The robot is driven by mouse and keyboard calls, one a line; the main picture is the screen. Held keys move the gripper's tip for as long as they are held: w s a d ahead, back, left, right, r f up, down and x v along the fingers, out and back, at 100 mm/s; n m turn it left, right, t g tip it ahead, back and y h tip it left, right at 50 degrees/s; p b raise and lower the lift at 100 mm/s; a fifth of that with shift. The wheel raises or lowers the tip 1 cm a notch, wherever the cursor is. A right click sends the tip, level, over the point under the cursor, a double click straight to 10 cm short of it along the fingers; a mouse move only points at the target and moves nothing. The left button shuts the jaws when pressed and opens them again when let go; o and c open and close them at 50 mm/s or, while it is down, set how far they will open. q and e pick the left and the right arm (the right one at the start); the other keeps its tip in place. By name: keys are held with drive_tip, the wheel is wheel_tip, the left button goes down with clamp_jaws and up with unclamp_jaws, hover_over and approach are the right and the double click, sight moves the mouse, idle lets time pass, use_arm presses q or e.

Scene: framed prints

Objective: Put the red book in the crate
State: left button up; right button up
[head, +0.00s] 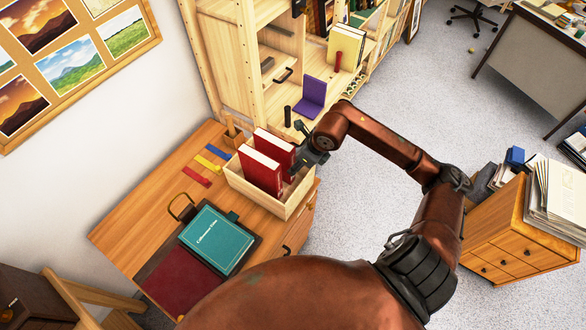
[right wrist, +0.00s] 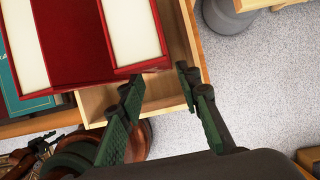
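Two red books with white page edges stand upright in the light wooden crate (head: 286,210) on the desk. One red book (head: 262,177) is nearer the front left, and the other red book (head: 276,148) is behind it. Both also show at the upper left of the right wrist view, as one red book (right wrist: 75,40) and another red book (right wrist: 159,30). My right gripper (head: 302,160) is at the crate's right side, close beside the rear book. In the right wrist view its fingers (right wrist: 158,84) are apart with nothing between them. My left gripper is not in view.
A teal book (head: 217,239) and a dark red flat item (head: 184,281) lie on the desk (head: 125,237) in front of the crate. Coloured strips (head: 207,163) lie left of it. A wooden shelf (head: 245,60) stands behind.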

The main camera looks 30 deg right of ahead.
drive_tip(key=v, duration=0.5)
